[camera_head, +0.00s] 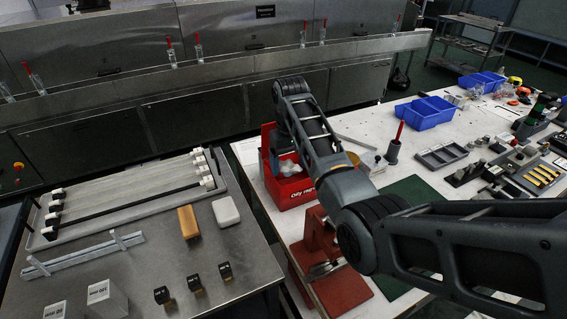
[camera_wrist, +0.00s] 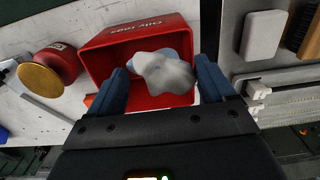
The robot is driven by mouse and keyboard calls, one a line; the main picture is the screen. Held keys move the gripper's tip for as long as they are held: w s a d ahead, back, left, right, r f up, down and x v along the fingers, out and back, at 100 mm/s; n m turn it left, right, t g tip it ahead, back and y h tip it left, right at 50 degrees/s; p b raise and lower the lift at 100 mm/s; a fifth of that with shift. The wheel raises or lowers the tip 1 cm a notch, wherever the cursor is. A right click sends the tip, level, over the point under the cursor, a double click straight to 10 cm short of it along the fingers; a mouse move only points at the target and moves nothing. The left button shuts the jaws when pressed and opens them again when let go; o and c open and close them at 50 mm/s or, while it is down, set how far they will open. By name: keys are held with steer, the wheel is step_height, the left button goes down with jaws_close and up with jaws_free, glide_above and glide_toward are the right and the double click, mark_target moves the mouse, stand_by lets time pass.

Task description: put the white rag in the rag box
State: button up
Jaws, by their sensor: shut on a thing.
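A red box labelled as for oily rags (camera_head: 295,194) stands on the white bench, partly hidden behind my arm in the head view. The same red box (camera_wrist: 95,62) shows below my gripper in the wrist view. The white rag (camera_wrist: 165,75) is between the two blue fingers of my gripper (camera_wrist: 160,82), over the open box. A whitish bit of rag (camera_head: 288,167) shows at the box mouth in the head view. My gripper is shut on the rag. How deep the rag is in the box I cannot tell.
A steel table (camera_head: 150,262) with a white block (camera_head: 226,211), a tan block (camera_head: 188,222) and small dark blocks lies left of the box. A red stand (camera_head: 318,245) is in front of it. Blue bins (camera_head: 425,112) and tools crowd the bench to the right.

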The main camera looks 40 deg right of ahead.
steer(key=shift+f, duration=0.5)
steer(key=shift+f, duration=0.6)
steer(key=o, duration=1)
steer(key=shift+c, duration=0.2)
steer(key=shift+r, duration=0.15)
